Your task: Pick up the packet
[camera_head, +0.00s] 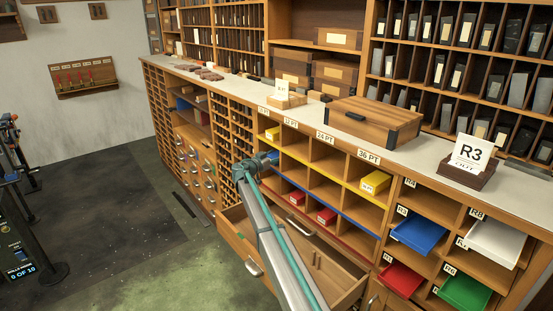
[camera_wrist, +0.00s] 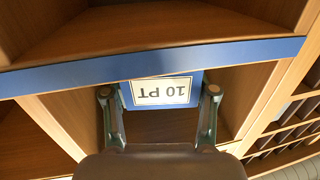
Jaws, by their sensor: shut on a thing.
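The packet is a small blue box with a white label reading 10 PT, upside down in the wrist view (camera_wrist: 162,91). My gripper (camera_wrist: 160,97) is shut on it, with one finger on each side of the label. The packet is at a wooden compartment with a blue edge strip; I cannot tell if it touches the compartment floor. In the head view, my gripper (camera_head: 257,166) is at the left end of the pigeonhole rows, and a bit of blue packet (camera_head: 273,155) shows there.
Yellow packets (camera_head: 375,182) and red packets (camera_head: 326,215) sit in other compartments. An open drawer (camera_head: 340,285) juts out below my arm. Coloured trays, including a blue one (camera_head: 420,232), stand at the right. A wooden box (camera_head: 375,122) is on the counter.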

